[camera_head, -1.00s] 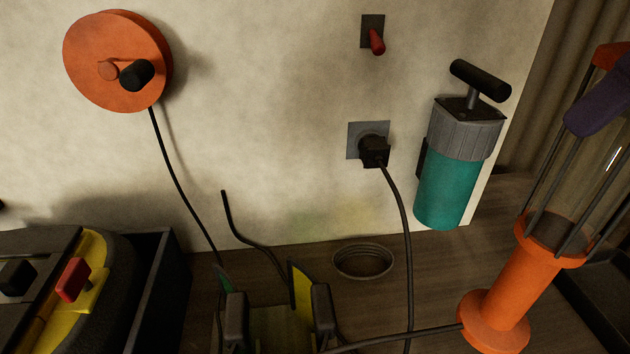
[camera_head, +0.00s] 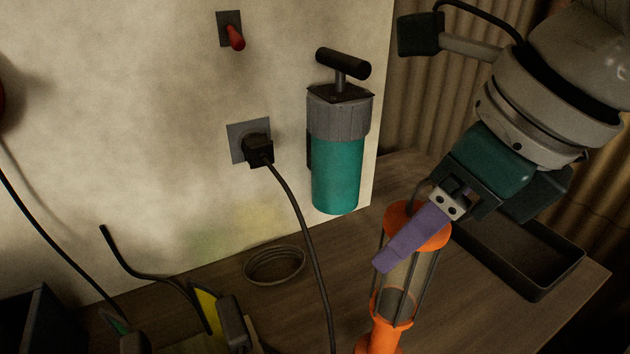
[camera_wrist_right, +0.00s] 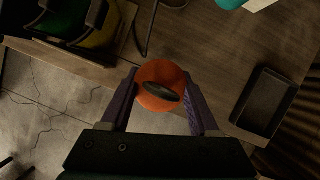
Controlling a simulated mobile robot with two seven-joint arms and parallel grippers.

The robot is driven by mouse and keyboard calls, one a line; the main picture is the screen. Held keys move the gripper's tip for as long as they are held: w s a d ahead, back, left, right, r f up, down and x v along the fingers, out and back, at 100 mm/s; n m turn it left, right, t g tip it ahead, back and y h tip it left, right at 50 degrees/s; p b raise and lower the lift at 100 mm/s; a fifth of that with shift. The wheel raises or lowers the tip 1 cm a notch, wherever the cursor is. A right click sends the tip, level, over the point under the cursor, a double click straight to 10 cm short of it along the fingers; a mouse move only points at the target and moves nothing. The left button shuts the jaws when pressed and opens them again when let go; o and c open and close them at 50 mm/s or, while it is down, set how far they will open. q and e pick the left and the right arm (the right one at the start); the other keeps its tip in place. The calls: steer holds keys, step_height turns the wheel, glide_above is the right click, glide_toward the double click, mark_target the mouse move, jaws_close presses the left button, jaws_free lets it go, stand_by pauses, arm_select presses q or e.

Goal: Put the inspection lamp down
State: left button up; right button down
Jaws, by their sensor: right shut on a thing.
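The inspection lamp (camera_head: 384,334) has an orange handle, a clear caged tube and an orange top cap. It stands roughly upright at the lower right of the head view. My right gripper (camera_head: 418,232) reaches down from the upper right and is shut on the lamp's top, with a purple finger across the cap. In the right wrist view the orange cap (camera_wrist_right: 160,76), with a dark hook on it, sits between both purple fingers. The lamp's foot is cut off by the head view's lower edge, so I cannot tell whether it touches the bench. My left gripper is not in view.
A black tray (camera_head: 575,278) lies right of the lamp on the wooden bench (camera_head: 300,300). A teal pump canister (camera_head: 337,175) hangs on the wall behind. A cable runs from the wall plug (camera_head: 258,151) past a ring (camera_head: 275,281).

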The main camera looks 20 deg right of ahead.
mark_target(397, 296)
step_height(397, 296, down, 3)
steer(key=shift+f, duration=0.3)
steer(key=shift+c, duration=0.6)
jaws_free()
steer(key=shift+f, duration=0.15)
